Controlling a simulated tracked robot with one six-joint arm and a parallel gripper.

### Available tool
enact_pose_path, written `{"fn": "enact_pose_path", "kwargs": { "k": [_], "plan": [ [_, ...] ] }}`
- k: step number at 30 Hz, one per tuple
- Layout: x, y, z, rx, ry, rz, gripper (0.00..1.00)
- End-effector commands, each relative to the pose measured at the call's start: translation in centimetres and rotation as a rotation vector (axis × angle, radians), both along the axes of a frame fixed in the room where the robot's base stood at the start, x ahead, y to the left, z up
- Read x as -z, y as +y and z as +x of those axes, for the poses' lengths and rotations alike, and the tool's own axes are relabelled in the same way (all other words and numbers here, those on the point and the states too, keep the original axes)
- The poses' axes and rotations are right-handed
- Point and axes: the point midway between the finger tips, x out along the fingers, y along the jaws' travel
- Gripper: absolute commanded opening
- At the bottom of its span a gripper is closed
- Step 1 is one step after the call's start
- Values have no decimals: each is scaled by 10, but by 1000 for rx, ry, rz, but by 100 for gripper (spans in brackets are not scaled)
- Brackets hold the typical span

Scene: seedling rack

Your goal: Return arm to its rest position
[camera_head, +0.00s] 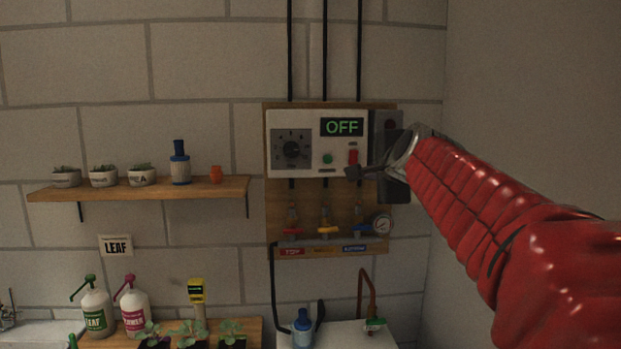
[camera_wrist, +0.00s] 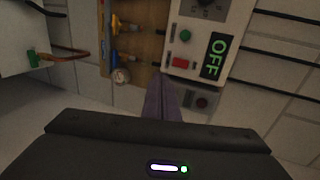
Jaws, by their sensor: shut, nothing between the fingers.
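My red-sleeved arm reaches in from the right in the head view. My gripper (camera_head: 354,172) is shut and empty, its tips close to the red switch (camera_head: 353,157) on the white control box (camera_head: 340,164). I cannot tell whether the tips touch it. The box's display (camera_head: 342,127) reads OFF in green. In the wrist view, my gripper (camera_wrist: 159,78) points toward the panel, beside the control box (camera_wrist: 209,35). The red switch (camera_wrist: 185,35) and green button (camera_wrist: 177,62) show there.
A wooden board (camera_head: 282,217) carries the box, several coloured valves and a gauge (camera_head: 382,223). A shelf (camera_head: 215,188) with pots and a blue bottle (camera_head: 180,163) is at left. Bottles and seedlings stand below. A blue-capped bottle (camera_head: 302,328) sits under the board. A bare wall is at right.

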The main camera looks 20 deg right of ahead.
Motion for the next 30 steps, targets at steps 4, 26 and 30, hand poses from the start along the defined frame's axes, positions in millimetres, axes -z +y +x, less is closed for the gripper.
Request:
{"fn": "enact_pose_path", "kwargs": {
  "k": [4, 26, 30],
  "plan": [
    [0, 0, 0, -2, 1, -6, 0],
    [207, 75, -115, -587, 601, -711, 0],
    [252, 105, -167, -779, 701, -858, 0]
  ]
}}
